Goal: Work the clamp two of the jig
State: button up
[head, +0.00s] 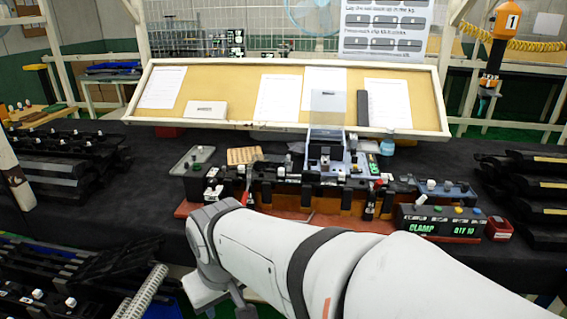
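The jig (337,203) is a long orange and black fixture on a red base, in the middle of the dark workbench in the head view. Small upright black clamps with pale or red parts stand along it, one near the left end (249,185) and one near the right (370,205). I cannot tell which is clamp two, or whether each clamp is open or closed. My white arm covers part of the front of the jig's base. My gripper (215,300) is at the lower left, in front of and below the jig, apart from it. Its fingers are mostly hidden.
A control box (440,222) reading "CLAMP" and "QTY 10" stands right of the jig, beside a small red device (498,229). A blue-grey station (338,155) rises behind the jig. Black trim stacks (535,190) and (65,165) flank it. Bare bench shows left of the jig.

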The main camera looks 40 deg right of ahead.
aim_at(374, 188)
jog(key=z, duration=1.5)
jog(key=i, duration=0.75)
jog(key=z, duration=1.1)
jog(key=k, duration=0.25)
jog(key=u, duration=0.5)
